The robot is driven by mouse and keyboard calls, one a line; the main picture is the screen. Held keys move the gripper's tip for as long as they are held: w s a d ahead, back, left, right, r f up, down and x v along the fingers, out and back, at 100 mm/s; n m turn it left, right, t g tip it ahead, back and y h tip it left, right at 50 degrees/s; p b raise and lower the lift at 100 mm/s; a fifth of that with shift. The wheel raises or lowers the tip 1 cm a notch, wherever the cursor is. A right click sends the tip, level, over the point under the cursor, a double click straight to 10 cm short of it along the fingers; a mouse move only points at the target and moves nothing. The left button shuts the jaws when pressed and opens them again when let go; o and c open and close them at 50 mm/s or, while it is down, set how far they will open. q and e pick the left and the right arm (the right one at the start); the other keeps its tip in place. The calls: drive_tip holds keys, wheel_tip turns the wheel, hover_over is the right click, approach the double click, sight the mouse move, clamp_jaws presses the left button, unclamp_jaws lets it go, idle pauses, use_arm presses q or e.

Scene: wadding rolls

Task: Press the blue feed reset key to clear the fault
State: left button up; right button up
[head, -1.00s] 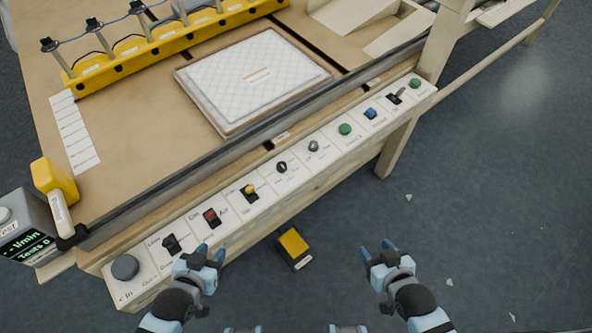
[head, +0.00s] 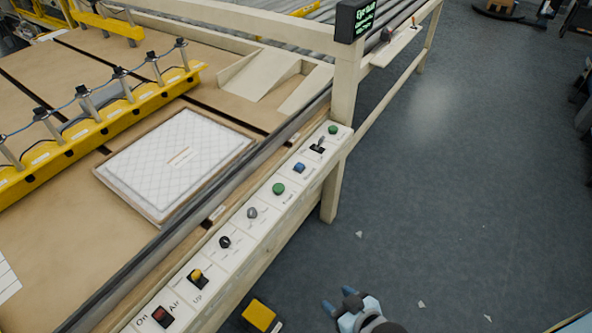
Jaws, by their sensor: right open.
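The blue key (head: 299,168) is a small blue square button on the cream control panel (head: 240,262) along the table's front edge. It sits between a green round button (head: 278,189) and a black lever switch (head: 317,146). My right gripper (head: 338,306) is at the bottom of the view, over the floor, open and empty. It is well apart from the panel and below the blue key in the picture. My left gripper is out of the frame.
The panel also carries a grey knob (head: 252,213), a black knob (head: 225,242), a yellow switch (head: 196,277) and a red switch (head: 160,315). A yellow box (head: 259,315) is on the floor. A quilted white pad (head: 178,160) lies on the table.

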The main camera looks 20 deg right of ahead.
drive_tip(key=shift+f, duration=0.1)
idle(0.3)
clamp_jaws()
idle(1.6)
